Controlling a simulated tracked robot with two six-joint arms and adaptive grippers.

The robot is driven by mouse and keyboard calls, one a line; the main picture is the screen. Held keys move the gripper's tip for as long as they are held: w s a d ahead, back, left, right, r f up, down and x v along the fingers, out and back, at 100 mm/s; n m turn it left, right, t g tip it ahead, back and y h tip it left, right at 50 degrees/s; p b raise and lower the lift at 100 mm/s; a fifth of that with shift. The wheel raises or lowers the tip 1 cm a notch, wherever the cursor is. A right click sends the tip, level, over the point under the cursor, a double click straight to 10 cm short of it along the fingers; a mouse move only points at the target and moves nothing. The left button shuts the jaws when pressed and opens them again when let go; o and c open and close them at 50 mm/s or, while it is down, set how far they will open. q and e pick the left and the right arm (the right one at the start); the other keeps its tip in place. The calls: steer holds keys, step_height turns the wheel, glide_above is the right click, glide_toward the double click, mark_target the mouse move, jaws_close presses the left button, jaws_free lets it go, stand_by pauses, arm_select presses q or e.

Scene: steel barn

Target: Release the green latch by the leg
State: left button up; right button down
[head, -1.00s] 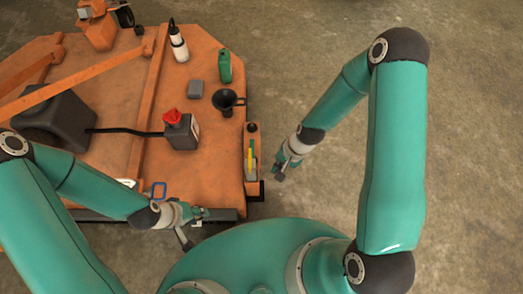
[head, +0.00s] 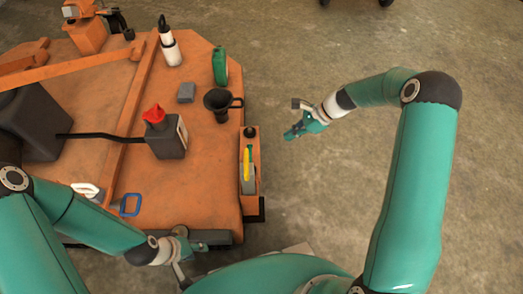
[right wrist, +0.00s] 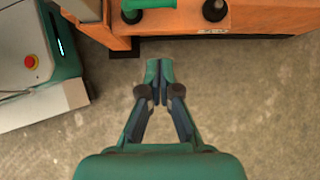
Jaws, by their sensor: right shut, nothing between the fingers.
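A small green latch handle (head: 251,149) sits on the narrow orange bracket (head: 256,170) at the deck's right edge. It lies beside a yellow handle (head: 246,165) and nearer than a black knob (head: 250,132). In the right wrist view a green handle (right wrist: 148,3) is cut off by the top edge, left of the black knob (right wrist: 214,9). My right gripper (head: 292,133) is shut and empty, apart from the bracket, right of it over the floor. It also shows in the right wrist view (right wrist: 157,85). My left gripper (head: 203,246) is by the deck's front edge; its fingers are unclear.
The orange deck (head: 210,180) carries a black funnel (head: 220,103), a green bottle (head: 220,66), a red-capped can (head: 167,137), a grey block (head: 186,92) and a blue loop (head: 130,205). The concrete floor right of the deck is clear.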

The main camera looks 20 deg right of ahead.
steer(key=shift+a+f, duration=0.1)
steer(key=shift+f, duration=0.05)
steer(key=b+x, duration=0.1)
steer(key=x, duration=0.3)
steer(key=a+r+b+x, duration=0.1)
steer(key=b+x, duration=0.1)
steer(key=x, duration=0.2)
steer(key=a+b+x, duration=0.1)
steer(key=x, duration=0.3)
steer(key=shift+w+a+b, duration=0.3)
steer(key=shift+w+b, duration=0.05)
steer(key=shift+b, duration=0.05)
